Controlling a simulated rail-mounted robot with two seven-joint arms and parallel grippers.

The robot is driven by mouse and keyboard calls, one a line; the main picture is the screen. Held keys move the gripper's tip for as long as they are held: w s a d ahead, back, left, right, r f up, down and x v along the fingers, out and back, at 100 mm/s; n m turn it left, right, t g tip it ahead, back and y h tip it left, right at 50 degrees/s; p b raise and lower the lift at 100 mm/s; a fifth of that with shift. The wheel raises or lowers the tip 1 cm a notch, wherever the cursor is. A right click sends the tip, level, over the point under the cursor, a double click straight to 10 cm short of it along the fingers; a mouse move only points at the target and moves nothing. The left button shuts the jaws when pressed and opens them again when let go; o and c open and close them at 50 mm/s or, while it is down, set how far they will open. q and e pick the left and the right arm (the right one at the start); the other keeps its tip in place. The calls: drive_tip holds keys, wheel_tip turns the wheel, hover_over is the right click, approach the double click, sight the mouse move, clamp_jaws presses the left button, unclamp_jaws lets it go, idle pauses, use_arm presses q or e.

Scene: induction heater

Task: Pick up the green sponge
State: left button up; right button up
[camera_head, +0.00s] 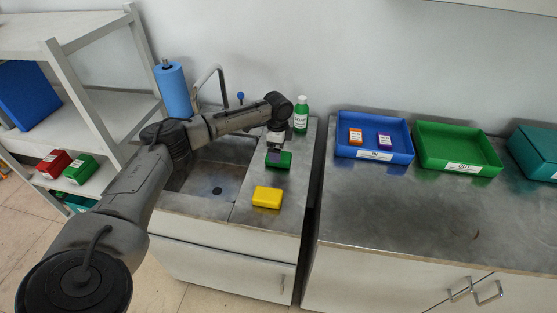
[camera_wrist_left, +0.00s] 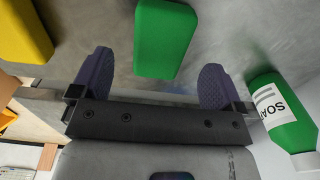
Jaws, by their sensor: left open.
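The green sponge (camera_head: 285,160) lies on the metal counter right of the sink, behind the yellow sponge (camera_head: 267,197). My left gripper (camera_head: 274,158) is just above the green sponge and partly covers it in the head view. In the left wrist view, the jaws (camera_wrist_left: 155,80) are wide open with nothing held. The green sponge (camera_wrist_left: 166,38) lies ahead, between the lines of the two fingers, with a gap on each side. Whether the fingertips reach down beside it is hard to tell. My right gripper is not in view.
A green soap bottle (camera_head: 301,115) stands close behind the green sponge; it also shows in the left wrist view (camera_wrist_left: 282,112). The sink (camera_head: 215,185), faucet (camera_head: 210,82) and blue paper roll (camera_head: 173,90) are left. A blue tray (camera_head: 374,154) and green tray (camera_head: 457,168) sit right.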

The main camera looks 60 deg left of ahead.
sight(286, 157)
use_arm(q)
wheel_tip(286, 157, down, 4)
drive_tip(key=shift+w+d+f+b, duration=0.1)
drive_tip(key=shift+b, duration=0.4)
drive_tip(key=shift+c, duration=0.3)
drive_tip(key=c, duration=0.9)
